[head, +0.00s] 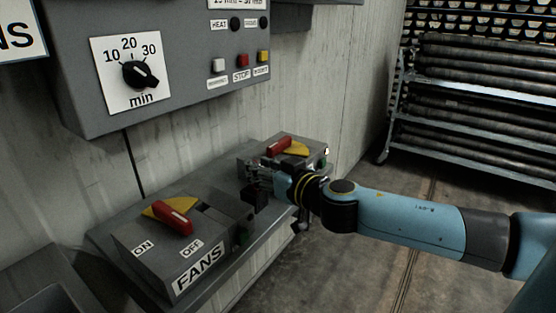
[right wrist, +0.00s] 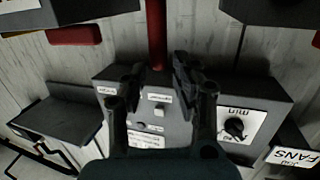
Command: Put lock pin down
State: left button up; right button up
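My right gripper (head: 262,180) reaches in from the right in the head view, low between the two switch boxes on the ledge. In the right wrist view its fingers (right wrist: 158,75) stand apart, with a gap between the tips. A red upright bar (right wrist: 156,35) shows between and beyond the fingertips, with no clear contact; I cannot tell whether it is the lock pin. No lock pin can be made out for certain in the head view, where the gripper hides the spot. My left gripper is not in view.
The FANS box (head: 170,245) with a red handle (head: 172,217) stands left of the gripper. Another switch box with a red handle (head: 279,146) stands just behind it. The timer panel (head: 190,105) hangs above on the wall. A rack of tubes (head: 470,100) stands right; the floor before it is clear.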

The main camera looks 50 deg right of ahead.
jog(key=f+b+v, duration=0.1)
jog(key=b+v, duration=0.1)
jog(key=v, duration=0.5)
jog(key=s+d+f+g, duration=0.2)
jog(key=s+f+g, duration=0.15)
jog(key=f, duration=0.65)
jog(key=s+d+f+g+h, duration=0.1)
jog(key=s+d+f+g, duration=0.1)
jog(key=s+f, duration=0.5)
jog(key=s+d+f+g, duration=0.2)
jog(key=f+g, duration=0.1)
jog(key=f, duration=0.9)
jog(key=s+a+f+n+g+y, duration=0.1)
jog(key=s+a+f+g, duration=0.2)
jog(key=s+a+f, duration=0.5)
jog(key=s+a+f+n+g+y, duration=0.1)
jog(key=s+a+f+g, duration=0.3)
jog(key=s, duration=1.2)
jog(key=a+f+y, duration=0.1)
jog(key=a+f, duration=0.3)
jog(key=f, duration=0.3)
jog(key=shift+s+f+n, duration=0.2)
jog(key=shift+f+n, duration=0.1)
jog(key=shift+f, duration=0.1)
